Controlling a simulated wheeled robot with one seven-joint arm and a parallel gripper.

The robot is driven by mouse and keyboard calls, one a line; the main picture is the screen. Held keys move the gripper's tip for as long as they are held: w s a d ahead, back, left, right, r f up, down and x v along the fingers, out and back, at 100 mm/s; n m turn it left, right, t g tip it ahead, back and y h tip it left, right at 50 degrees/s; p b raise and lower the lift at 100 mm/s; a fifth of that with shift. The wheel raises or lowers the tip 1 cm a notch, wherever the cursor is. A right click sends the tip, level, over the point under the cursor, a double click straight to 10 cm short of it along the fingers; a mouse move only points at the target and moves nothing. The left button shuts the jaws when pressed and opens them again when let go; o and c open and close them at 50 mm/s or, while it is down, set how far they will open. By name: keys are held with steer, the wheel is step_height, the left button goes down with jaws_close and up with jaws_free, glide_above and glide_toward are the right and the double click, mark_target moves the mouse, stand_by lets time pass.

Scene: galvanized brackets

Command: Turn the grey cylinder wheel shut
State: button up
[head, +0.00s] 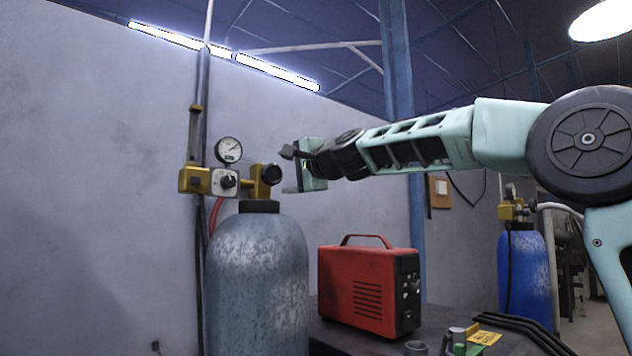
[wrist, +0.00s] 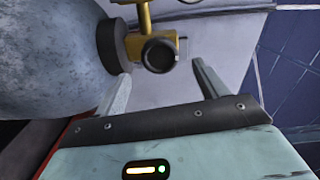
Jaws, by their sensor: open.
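The grey gas cylinder (head: 257,285) stands upright at the left of the head view, with a brass valve on its black neck. Its small dark wheel (head: 271,174) is on the right side of that valve. In the wrist view the wheel (wrist: 160,54) faces me, roughly centred between the fingers, and the cylinder (wrist: 45,55) fills the upper left. My gripper (head: 291,171) is open and empty just right of the wheel, one finger above its height and one below. In the wrist view my gripper (wrist: 162,70) has its fingertips just short of the wheel, with no contact visible.
A pressure gauge (head: 228,150) and regulator (head: 224,181) sit left of the wheel. A red welder box (head: 368,286) stands on the dark bench (head: 345,343) below my arm. A blue cylinder (head: 526,275) stands farther back right. A plain wall (head: 100,150) is behind.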

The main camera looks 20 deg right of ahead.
steer(key=b+v, duration=0.7)
steer(key=v, duration=0.3)
steer(key=shift+s, duration=0.2)
steer(key=s+a+f+n+g+y+p, duration=0.1)
steer(key=a+f+n+g, duration=0.2)
steer(key=a+f, duration=0.4)
steer(key=s+a+f+n+g+p, duration=0.1)
steer(key=a+f+n+g, duration=0.2)
steer(key=f, duration=0.7)
steer(key=s+a+f+n+g+p, duration=0.1)
steer(key=s+a+f+n+g, duration=0.1)
steer(key=s+a+f, duration=0.4)
steer(key=s+a+f+n+g+p, duration=0.1)
steer(key=s+f+n+g, duration=0.15)
steer(key=f, duration=0.55)
steer(key=s+d+f+n+g+h, duration=0.1)
steer(key=s+f+n+g+h, duration=0.1)
steer(key=s+f, duration=0.4)
steer(key=s+d+f+n+g+h+p, duration=0.1)
steer(key=s+d+f+n+g+h, duration=0.1)
steer(key=s+f+n, duration=0.2)
steer(key=s+d+f+n+g+h+p, duration=0.1)
steer(key=s+f+n, duration=0.3)
steer(key=s+f, duration=0.6)
steer(key=s+d+g+h, duration=0.1)
steer(key=s, duration=0.5)
steer(key=shift+g, duration=0.35)
